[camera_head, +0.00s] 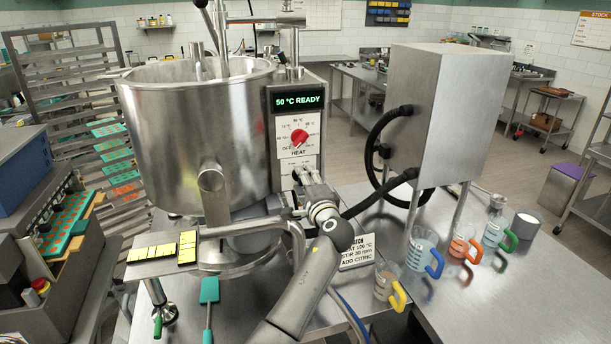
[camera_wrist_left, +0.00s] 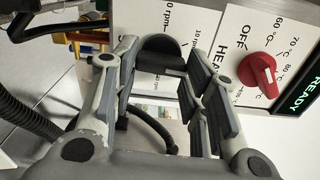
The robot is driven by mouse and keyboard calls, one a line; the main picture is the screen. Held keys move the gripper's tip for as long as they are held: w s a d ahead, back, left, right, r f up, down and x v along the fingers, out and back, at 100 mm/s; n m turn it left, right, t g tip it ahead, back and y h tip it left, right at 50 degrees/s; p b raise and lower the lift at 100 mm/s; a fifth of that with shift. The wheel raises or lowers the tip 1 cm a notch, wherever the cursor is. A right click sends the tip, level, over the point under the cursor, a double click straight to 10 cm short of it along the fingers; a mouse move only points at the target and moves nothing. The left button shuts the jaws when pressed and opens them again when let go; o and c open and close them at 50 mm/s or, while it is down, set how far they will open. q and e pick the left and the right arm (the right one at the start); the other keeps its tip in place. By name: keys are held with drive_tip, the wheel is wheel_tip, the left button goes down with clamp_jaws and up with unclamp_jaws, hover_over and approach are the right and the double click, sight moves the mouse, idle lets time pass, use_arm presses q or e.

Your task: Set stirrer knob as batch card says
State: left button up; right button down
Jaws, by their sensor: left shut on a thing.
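The stirrer knob (camera_wrist_left: 160,48) is black and sits on a white dial plate with rpm labels. In the left wrist view it is between the fingers of my left gripper (camera_wrist_left: 168,82), which is shut on it. A white mark shows at the knob's edge; I cannot tell which rpm value it points at. In the head view my left gripper (camera_head: 308,182) is at the panel below the heat dial and hides the knob. The batch card (camera_head: 357,252) stands on the table to its right; its line "STIR 30 rpm" is readable. My right gripper is not in view.
The red heat knob (camera_head: 299,138) is just above, under a display (camera_head: 298,98) reading "50 °C READY". The steel kettle (camera_head: 195,130) stands left. A steel box (camera_head: 447,110) with black hoses is at right. Several jugs, one with a yellow handle (camera_head: 397,298), stand on the table.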

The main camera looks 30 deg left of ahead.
use_arm(q)
drive_tip(key=m+p, duration=0.2)
drive_tip(key=m, duration=0.6)
drive_tip(key=m+p, duration=0.2)
drive_tip(key=m, duration=0.7)
drive_tip(key=shift+s+a+f, duration=0.15)
drive_tip(key=shift+a, duration=0.05)
idle(0.4)
drive_tip(key=o, duration=1)
drive_tip(key=shift+f, duration=0.1)
drive_tip(key=shift+d, duration=0.1)
drive_tip(key=v, duration=1.1)
drive_tip(key=shift+s+d, duration=0.25)
drive_tip(key=shift+s, duration=0.1)
